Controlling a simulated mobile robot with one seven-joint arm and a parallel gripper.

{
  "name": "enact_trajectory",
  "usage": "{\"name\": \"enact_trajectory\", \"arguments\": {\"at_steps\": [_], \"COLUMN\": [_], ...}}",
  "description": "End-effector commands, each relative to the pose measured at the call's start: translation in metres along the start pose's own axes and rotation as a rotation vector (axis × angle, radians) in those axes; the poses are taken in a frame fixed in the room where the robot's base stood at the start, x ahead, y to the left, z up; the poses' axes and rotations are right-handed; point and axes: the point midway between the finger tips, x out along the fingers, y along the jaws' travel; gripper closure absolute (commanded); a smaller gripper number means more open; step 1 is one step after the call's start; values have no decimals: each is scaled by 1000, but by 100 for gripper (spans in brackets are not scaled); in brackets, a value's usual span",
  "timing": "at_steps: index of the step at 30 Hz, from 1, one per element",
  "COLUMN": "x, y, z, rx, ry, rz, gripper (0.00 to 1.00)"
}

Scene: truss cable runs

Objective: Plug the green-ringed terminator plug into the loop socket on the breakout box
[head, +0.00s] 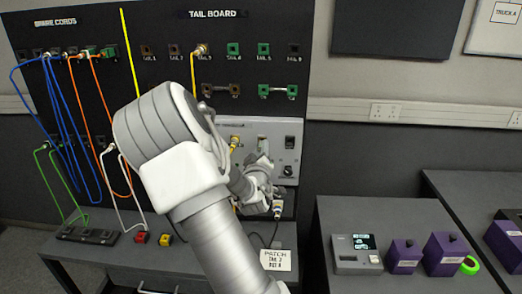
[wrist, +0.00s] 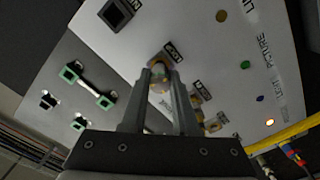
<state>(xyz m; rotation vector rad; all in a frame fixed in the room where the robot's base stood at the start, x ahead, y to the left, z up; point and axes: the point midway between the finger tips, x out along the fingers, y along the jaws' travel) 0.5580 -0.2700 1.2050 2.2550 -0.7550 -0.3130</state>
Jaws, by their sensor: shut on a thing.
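My gripper (head: 264,163) is at the front of the grey breakout box (head: 228,128), partly behind my own arm in the head view. In the wrist view my gripper (wrist: 160,78) has its two fingers closed around a small rounded plug (wrist: 159,72) with a brassy, pale end. Its green ring is not clear.
In the wrist view a black square switch (wrist: 116,13) and several brass sockets (wrist: 200,98) flank the fingers. A yellow cable (wrist: 285,135) runs at the lower right. In the head view the tail board (head: 215,60) rises behind, and purple boxes (head: 445,252) stand on the right bench.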

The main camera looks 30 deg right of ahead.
Motion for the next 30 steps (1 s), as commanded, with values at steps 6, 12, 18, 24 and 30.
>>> {"name": "enact_trajectory", "arguments": {"at_steps": [6, 12, 18, 24, 30], "x": [0, 0, 2, 6, 8], "y": [-1, 0, 0, 0, 0], "z": [1, 0, 0, 0, 0], "rx": [0, 1, 1, 1, 1], "ry": [1, 1, 1, 1, 0], "rz": [1, 1, 1, 1, 1], "gripper": [100, 100, 100, 100, 100]}}
